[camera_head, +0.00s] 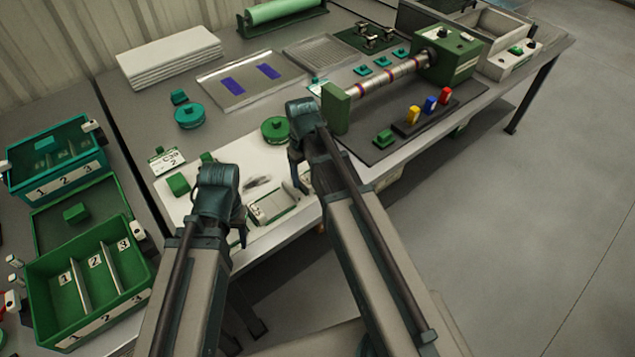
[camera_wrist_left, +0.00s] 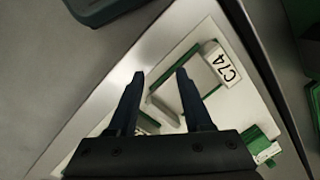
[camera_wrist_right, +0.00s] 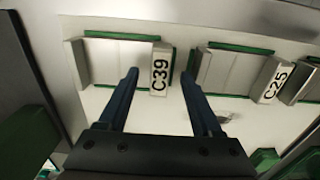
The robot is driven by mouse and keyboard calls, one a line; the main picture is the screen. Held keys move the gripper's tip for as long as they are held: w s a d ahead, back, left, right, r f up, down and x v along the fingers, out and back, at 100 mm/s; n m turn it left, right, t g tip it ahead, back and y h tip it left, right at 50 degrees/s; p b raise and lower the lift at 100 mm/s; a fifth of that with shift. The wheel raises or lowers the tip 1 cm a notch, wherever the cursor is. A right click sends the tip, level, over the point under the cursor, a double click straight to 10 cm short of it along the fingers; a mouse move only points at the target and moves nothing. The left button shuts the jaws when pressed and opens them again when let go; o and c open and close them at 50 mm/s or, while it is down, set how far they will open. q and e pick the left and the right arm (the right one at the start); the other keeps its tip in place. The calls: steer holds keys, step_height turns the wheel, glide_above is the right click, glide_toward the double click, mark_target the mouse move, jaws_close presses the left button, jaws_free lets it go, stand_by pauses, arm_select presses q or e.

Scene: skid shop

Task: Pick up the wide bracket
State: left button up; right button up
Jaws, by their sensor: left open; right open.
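I cannot tell for certain which part is the wide bracket. In the right wrist view, a grey metal piece (camera_wrist_right: 117,62) sits in a green-edged holder labelled C39, and another grey piece (camera_wrist_right: 225,70) sits beside label C25. My right gripper (camera_wrist_right: 160,75) is open and empty, its fingertips near the C39 label (camera_wrist_right: 160,68). In the left wrist view, my open left gripper (camera_wrist_left: 160,74) is above a white board with a green-edged holder labelled C74 (camera_wrist_left: 222,65). In the head view both grippers hang over the table's front edge, partly hiding the holders (camera_head: 272,206).
A machine with a shaft (camera_head: 390,78) stands on a dark mat at the right. White sheets (camera_head: 170,55) are stacked at the back. Round green containers (camera_head: 276,130) stand behind the grippers.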

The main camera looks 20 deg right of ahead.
steer(key=shift+f, duration=0.6)
steer(key=shift+r, duration=0.1)
jaws_close()
stand_by(0.9)
